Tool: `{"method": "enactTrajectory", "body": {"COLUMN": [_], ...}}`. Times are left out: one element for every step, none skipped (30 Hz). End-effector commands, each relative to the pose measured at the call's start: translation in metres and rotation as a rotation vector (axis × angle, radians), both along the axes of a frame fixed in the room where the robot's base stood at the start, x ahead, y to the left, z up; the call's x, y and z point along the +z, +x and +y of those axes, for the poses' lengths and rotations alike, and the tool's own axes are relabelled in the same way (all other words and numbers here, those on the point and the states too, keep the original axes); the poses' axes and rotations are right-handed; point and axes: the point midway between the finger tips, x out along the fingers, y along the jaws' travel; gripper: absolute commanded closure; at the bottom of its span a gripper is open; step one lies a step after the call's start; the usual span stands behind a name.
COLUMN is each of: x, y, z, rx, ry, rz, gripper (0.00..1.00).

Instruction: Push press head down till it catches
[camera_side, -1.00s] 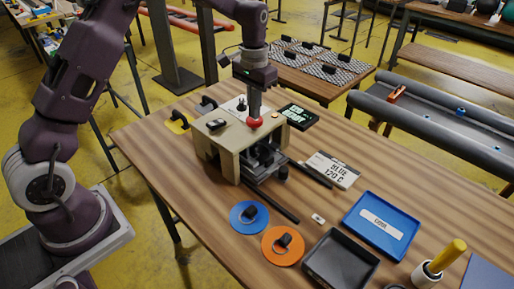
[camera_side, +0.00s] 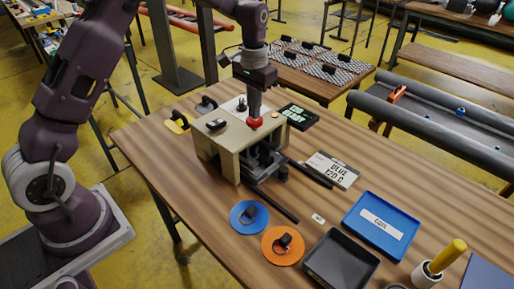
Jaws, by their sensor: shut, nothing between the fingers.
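The press (camera_side: 226,139) is a beige box-shaped frame standing on the wooden table, with dark metal parts (camera_side: 262,158) under its top on the right side. A red round button (camera_side: 254,123) sits on the top of the press. My gripper (camera_side: 255,116) is shut and points straight down, its tips on or just over the red button; contact is hard to tell. The fingertips partly cover the button. The press head inside the frame is dark and partly hidden, so its exact height is unclear.
A dark display (camera_side: 298,117) stands behind the press. A sign card (camera_side: 332,170), a blue disc (camera_side: 248,217), an orange disc (camera_side: 283,245), a blue tray (camera_side: 381,226) and a black tray (camera_side: 340,262) lie to the right and front. Dark rods (camera_side: 274,203) extend from the press.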

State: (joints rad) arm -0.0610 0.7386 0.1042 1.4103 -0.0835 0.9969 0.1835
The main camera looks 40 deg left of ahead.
Motion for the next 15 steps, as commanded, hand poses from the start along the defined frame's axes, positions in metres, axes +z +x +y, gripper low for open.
{"method": "enactTrajectory", "body": {"x": [0.0000, 0.0000, 0.0000, 0.0000, 0.0000, 0.0000, -0.0001, -0.0003, -0.0009, -0.0016, -0.0024, -0.0034, -0.0042, -0.0050, -0.0061], "y": [0.0000, 0.0000, 0.0000, 0.0000, 0.0000, 0.0000, 0.0000, 0.0000, -0.0001, -0.0001, -0.0001, -0.0002, -0.0002, -0.0001, -0.0001], "z": [0.0000, 0.0000, 0.0000, 0.0000, 0.0000, 0.0000, 0.0000, 0.0000, 0.0000, 0.0000, 0.0000, 0.0000, 0.0000, 0.0000, 0.0000], "rx": [0.000, 0.000, 0.000, 0.000, 0.000, 0.000, 0.000, 0.000, 0.000, 0.000, 0.000, 0.000, 0.000, 0.000, 0.000], "ry": [0.000, 0.000, 0.000, 0.000, 0.000, 0.000, 0.000, 0.000, 0.000, 0.000, 0.000, 0.000, 0.000, 0.000, 0.000], "rz": [0.000, 0.000, 0.000, 0.000, 0.000, 0.000, 0.000, 0.000, 0.000, 0.001, 0.001, 0.001, 0.001, 0.001, 0.001], "gripper": [1.00, 1.00, 1.00, 1.00, 1.00, 1.00, 1.00, 1.00, 1.00, 1.00, 1.00, 1.00, 1.00, 1.00, 1.00]}}
